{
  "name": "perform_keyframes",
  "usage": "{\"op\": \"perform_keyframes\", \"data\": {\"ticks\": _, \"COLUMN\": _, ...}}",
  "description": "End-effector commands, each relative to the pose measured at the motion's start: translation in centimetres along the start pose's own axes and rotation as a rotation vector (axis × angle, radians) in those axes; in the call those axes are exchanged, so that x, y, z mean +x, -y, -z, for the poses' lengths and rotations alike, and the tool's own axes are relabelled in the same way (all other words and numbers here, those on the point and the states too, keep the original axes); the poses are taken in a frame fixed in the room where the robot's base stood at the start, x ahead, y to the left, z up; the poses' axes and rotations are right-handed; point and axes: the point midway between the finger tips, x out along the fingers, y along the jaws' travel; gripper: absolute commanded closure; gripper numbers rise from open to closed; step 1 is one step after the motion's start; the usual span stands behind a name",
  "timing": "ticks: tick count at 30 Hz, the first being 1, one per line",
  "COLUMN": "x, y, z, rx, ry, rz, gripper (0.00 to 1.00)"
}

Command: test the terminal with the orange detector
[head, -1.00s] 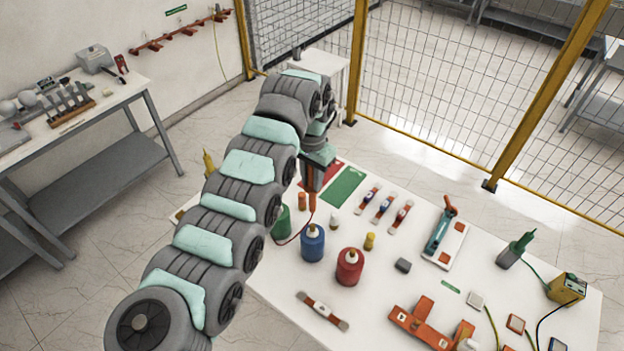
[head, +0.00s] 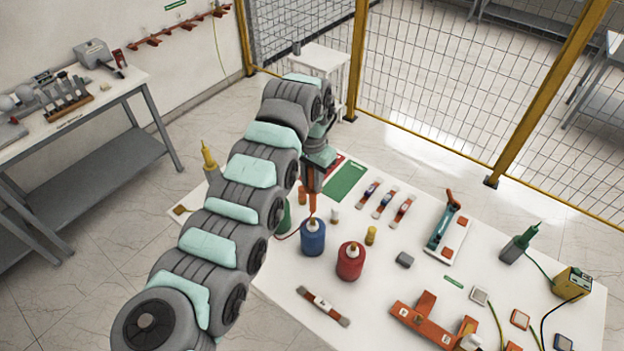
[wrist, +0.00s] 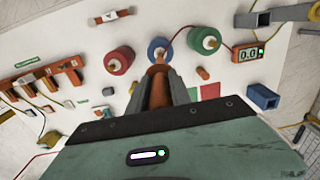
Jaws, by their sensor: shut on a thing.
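My gripper (head: 313,188) is shut on the orange detector (head: 312,203), which points down above the blue bushing (head: 313,240). In the wrist view the detector (wrist: 158,72) shows between the fingers, and its tip overlaps the blue bushing (wrist: 158,43). I cannot tell whether the tip touches the terminal on top. The red bushing (head: 350,262) stands to the right. The green bushing (head: 285,218) is partly hidden behind my arm.
The white table (head: 277,290) also holds a small yellow cylinder (head: 371,235), a grey block (head: 404,260), several fuse-like links (head: 384,202) and orange brackets (head: 425,318). A green mat (head: 345,181) lies at the back. A yellow-tipped tool (head: 209,156) stands at the left.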

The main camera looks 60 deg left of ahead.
Motion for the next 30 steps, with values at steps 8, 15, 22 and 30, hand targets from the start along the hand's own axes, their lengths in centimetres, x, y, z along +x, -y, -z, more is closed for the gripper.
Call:
{"op": "perform_keyframes", "data": {"ticks": 8, "x": 0.0, "y": 0.0, "z": 0.0, "rx": 0.000, "ry": 0.000, "rz": 0.000, "gripper": 1.00}}
{"op": "perform_keyframes", "data": {"ticks": 15, "x": 0.5, "y": 0.0, "z": 0.0, "rx": 0.000, "ry": 0.000, "rz": 0.000, "gripper": 1.00}}
{"op": "perform_keyframes", "data": {"ticks": 22, "x": 1.3, "y": 0.0, "z": 0.0, "rx": 0.000, "ry": 0.000, "rz": 0.000, "gripper": 1.00}}
{"op": "perform_keyframes", "data": {"ticks": 30, "x": 2.1, "y": 0.0, "z": 0.0, "rx": 0.000, "ry": 0.000, "rz": 0.000, "gripper": 1.00}}
